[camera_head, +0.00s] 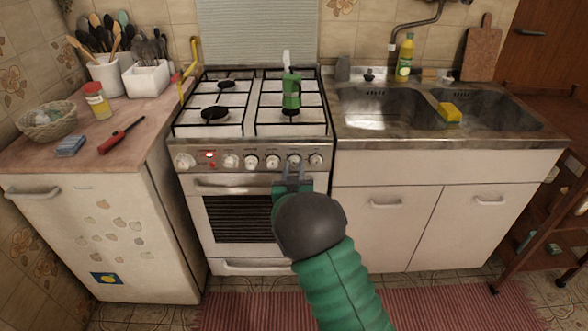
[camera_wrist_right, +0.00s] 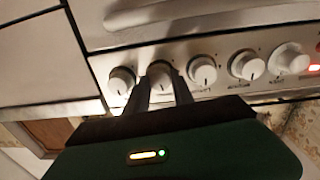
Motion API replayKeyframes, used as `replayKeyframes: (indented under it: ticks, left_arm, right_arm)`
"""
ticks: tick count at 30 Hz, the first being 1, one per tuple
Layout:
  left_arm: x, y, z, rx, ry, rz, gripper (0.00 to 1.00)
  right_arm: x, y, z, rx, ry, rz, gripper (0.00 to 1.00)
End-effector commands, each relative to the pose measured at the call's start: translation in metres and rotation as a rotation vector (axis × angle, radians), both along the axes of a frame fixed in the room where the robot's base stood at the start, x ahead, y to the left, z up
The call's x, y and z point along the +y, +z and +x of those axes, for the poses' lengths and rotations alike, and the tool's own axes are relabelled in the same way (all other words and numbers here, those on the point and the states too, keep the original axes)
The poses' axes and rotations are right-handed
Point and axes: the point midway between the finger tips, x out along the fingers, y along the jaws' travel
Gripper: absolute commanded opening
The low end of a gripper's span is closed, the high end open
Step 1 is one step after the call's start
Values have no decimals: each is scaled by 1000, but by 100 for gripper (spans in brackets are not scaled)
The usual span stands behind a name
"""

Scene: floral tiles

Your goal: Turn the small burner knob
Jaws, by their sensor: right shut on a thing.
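The white stove (camera_head: 250,182) stands in the middle of the head view, with a row of several white knobs on its front panel. My right gripper (camera_head: 293,168) reaches up to this panel from below. It is shut on the second knob from the right (camera_head: 294,159). In the right wrist view my right gripper (camera_wrist_right: 162,88) has one dark finger on each side of this knob (camera_wrist_right: 158,71). Neighbouring knobs stand close by, one on the left (camera_wrist_right: 121,79) and one on the right (camera_wrist_right: 204,71). My left gripper is not in view.
The oven handle (camera_head: 236,187) runs just below the panel. A sink (camera_head: 385,108) is on the right, and a counter (camera_head: 88,140) with utensils is on the left.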

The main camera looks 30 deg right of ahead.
Motion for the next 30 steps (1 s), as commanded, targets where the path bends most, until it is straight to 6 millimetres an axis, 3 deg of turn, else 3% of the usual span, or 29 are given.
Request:
replayKeyframes:
  ticks: [9, 16, 17, 21, 30]
  left_arm:
    - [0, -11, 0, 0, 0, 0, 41]
    - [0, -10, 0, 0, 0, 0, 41]
    - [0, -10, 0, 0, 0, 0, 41]
    - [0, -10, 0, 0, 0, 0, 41]
    - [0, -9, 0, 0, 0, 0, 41]
  right_arm:
    - [0, -1, 0, -122, 1, 202, 0]
    - [0, -1, 0, -124, 1, 207, 0]
    - [0, -1, 0, -124, 1, 207, 31]
    - [0, 0, 0, -124, 1, 206, 50]
    - [0, 0, -1, -124, 0, 205, 51]
